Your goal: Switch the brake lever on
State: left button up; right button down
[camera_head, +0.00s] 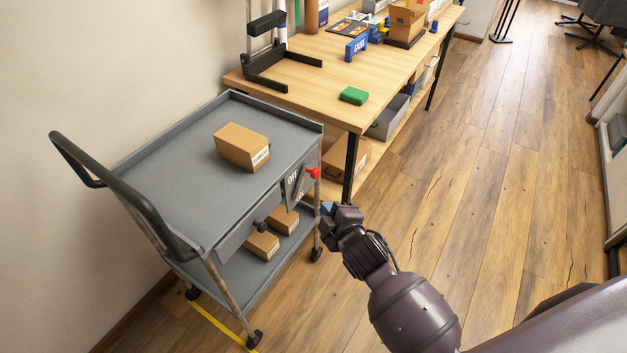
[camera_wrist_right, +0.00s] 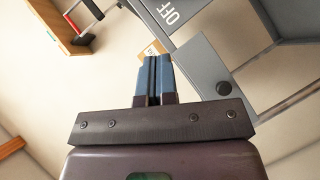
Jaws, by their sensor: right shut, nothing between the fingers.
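The brake lever has a red knob (camera_head: 313,172) and sits at the near right corner of the grey cart (camera_head: 190,190). Its grey panel (camera_head: 291,190) reads OFF, and the lettering also shows at the top of the right wrist view (camera_wrist_right: 172,12). My right gripper (camera_head: 326,208) is shut and empty, below and slightly right of the red knob, apart from it. Its blue fingers (camera_wrist_right: 154,76) are together in the wrist view, beneath the OFF panel. My left gripper is not in view.
A cardboard box (camera_head: 242,146) lies on the cart's top, and smaller boxes (camera_head: 262,245) on its lower shelf. A black knob (camera_wrist_right: 195,88) is on the cart. A wooden workbench (camera_head: 330,100) with a green block (camera_head: 354,95) stands behind. Wood floor is clear at right.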

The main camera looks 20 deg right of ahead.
jog(key=shift+w+a+r+n, duration=0.35)
jog(key=shift+w+n, duration=0.05)
jog(key=shift+w, duration=0.2)
jog(key=b, duration=0.3)
send_near(308, 171)
jog(key=w+a, duration=0.2)
jog(key=a, duration=0.1)
jog(key=w+d, duration=0.1)
jog(key=w+d+f, duration=0.1)
jog(key=shift+w+d+f, duration=0.2)
jog(key=shift+w+f, duration=0.05)
jog(key=shift+f, duration=0.05)
jog(key=shift+d, duration=0.1)
jog(key=shift+w+r, duration=0.1)
jog(key=shift+w, duration=0.05)
